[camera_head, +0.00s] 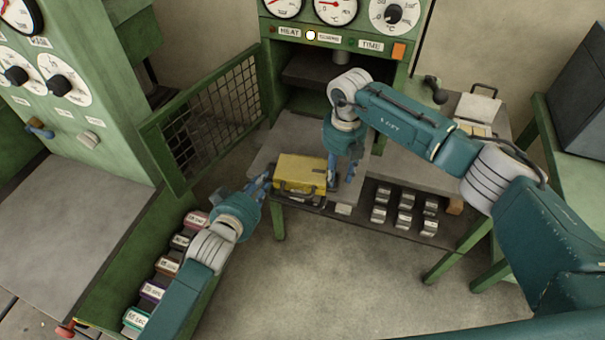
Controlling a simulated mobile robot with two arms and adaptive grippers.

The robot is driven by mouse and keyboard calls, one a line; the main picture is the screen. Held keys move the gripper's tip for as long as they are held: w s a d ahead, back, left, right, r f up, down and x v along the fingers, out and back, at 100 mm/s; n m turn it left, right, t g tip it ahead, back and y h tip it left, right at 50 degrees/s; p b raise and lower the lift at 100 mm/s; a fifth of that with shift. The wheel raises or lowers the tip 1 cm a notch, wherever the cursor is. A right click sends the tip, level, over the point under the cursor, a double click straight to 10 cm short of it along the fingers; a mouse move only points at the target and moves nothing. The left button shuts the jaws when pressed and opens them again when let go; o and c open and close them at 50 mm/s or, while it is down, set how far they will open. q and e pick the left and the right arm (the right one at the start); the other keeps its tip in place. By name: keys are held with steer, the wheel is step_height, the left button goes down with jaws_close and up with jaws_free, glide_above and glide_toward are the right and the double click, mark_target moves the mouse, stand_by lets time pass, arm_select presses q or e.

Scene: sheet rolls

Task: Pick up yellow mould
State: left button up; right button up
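The yellow mould (299,173) is a box-shaped block with a dark handle at its front. It sits on the grey plate in front of the press opening, between my two grippers. My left gripper (262,184) is at the mould's left side, close to it; whether it touches is unclear. My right gripper (340,178) points down at the mould's right side, very close to it. The fingers of both grippers are small and partly hidden, so their opening is hard to see.
The green press (285,60) with gauges stands behind, its mesh door (215,125) swung open to the left. Several small metal blocks (404,218) lie on a lower shelf. Several coloured labelled rolls (152,291) line a green tray at lower left. The floor in front is clear.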

arm_select(q)
steer(key=shift+w+d+f, duration=0.15)
steer(key=shift+w, duration=0.2)
arm_select(e)
steer(key=shift+f, duration=0.45)
arm_select(q)
steer(key=c, duration=0.4)
arm_select(e)
steer(key=c, duration=0.4)
arm_select(q)
jaws_close()
arm_select(e)
jaws_close()
arm_select(q)
steer(key=shift+w+r, duration=0.2)
steer(key=shift+r, duration=0.15)
arm_select(e)
steer(key=shift+w+r, duration=0.15)
steer(key=shift+r, duration=0.05)
